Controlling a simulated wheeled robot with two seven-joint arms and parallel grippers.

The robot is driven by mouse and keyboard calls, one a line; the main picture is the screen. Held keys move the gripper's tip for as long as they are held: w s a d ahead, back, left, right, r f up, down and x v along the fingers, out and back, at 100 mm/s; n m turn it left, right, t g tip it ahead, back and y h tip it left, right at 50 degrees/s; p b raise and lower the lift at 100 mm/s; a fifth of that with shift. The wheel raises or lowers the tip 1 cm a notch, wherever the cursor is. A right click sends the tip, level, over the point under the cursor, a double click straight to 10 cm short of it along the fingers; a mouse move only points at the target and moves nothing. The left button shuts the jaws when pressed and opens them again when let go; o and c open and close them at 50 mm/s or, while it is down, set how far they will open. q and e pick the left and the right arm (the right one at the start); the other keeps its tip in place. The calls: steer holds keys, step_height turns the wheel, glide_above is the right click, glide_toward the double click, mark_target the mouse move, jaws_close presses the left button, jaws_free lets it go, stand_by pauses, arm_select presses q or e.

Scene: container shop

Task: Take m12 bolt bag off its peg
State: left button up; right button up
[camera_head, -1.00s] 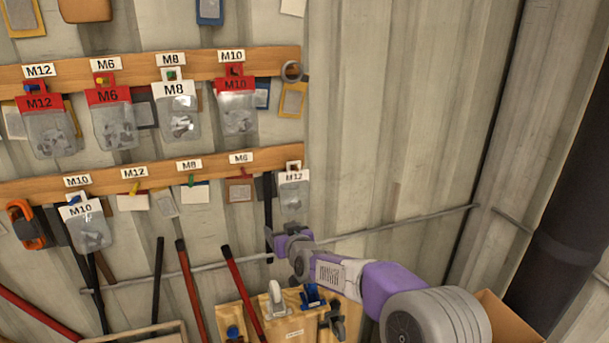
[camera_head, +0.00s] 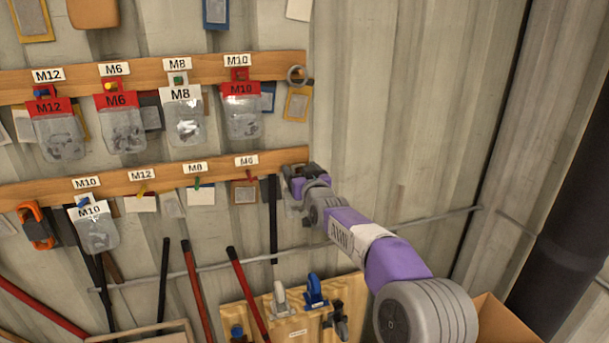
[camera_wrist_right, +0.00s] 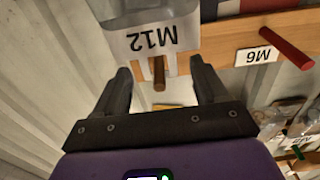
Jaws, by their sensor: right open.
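The white-headed M12 bag (camera_wrist_right: 152,38) hangs at the right end of the lower board. The wrist view shows it upside down, with its brown peg (camera_wrist_right: 159,72) at the header. In the head view my right gripper (camera_head: 293,174) covers most of this bag. In the wrist view my right gripper (camera_wrist_right: 163,78) is open, its fingers on either side of the peg and header edge, with no clear grip on the bag. A red-headed M12 bag (camera_head: 56,125) hangs on the upper board at the far left. My left gripper is not in view.
M6 (camera_head: 122,122), M8 (camera_head: 186,115) and M10 (camera_head: 240,110) bags hang on the upper board. A white M10 bag (camera_head: 96,228) hangs on the lower board (camera_head: 225,175). A red peg (camera_wrist_right: 286,48) labelled M6 sits beside the gripper.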

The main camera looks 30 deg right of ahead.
steer(key=shift+w+d, duration=0.1)
steer(key=shift+w, duration=0.2)
steer(key=c, duration=1.1)
steer(key=shift+r, duration=0.3)
steer(key=shift+c, duration=0.5)
steer(key=shift+s, duration=0.1)
